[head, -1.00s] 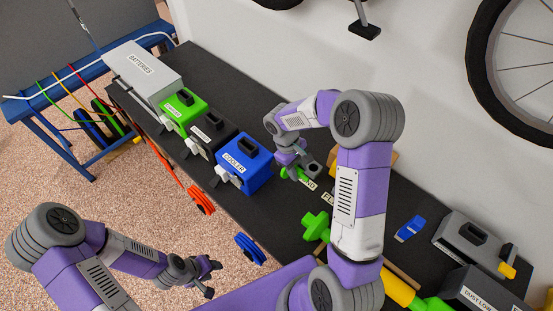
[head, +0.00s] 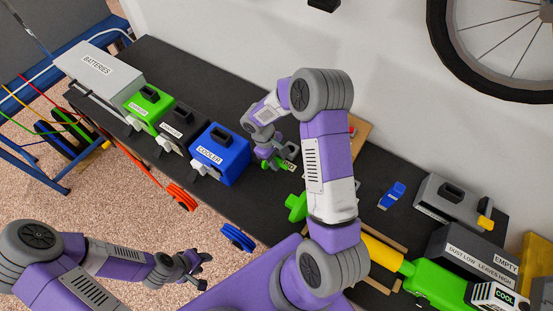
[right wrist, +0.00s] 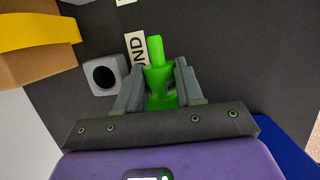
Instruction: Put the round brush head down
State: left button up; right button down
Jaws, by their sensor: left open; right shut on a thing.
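The round brush head is a bright green piece (right wrist: 158,84) with a narrow stem, held between the fingers of my right gripper (right wrist: 159,88) in the right wrist view. Its stem points away from the wrist, beside a pale label ending in "UND" (right wrist: 137,50) on the dark bench top. In the head view the right gripper (head: 275,157) is low over the bench, right of the blue cooler box, with green showing at its fingers. I cannot tell whether the brush head touches the bench. My left gripper (head: 197,271) is open and empty, off the bench's front edge.
A grey block with a round black opening (right wrist: 103,75) stands close left of the right gripper. The blue COOLER box (head: 220,154) is near it on the other side. A cardboard box (right wrist: 28,65) with a yellow part is beyond. Dark bench top (right wrist: 230,60) is clear to the right.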

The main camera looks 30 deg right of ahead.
jog(key=c, duration=1.2)
grip_release()
jog(key=shift+f, duration=0.15)
jog(key=o, duration=0.5)
jog(key=p+v, duration=0.1)
jog(key=v, duration=1.1)
jog(key=shift+r, duration=0.3)
jog(key=shift+s, duration=0.1)
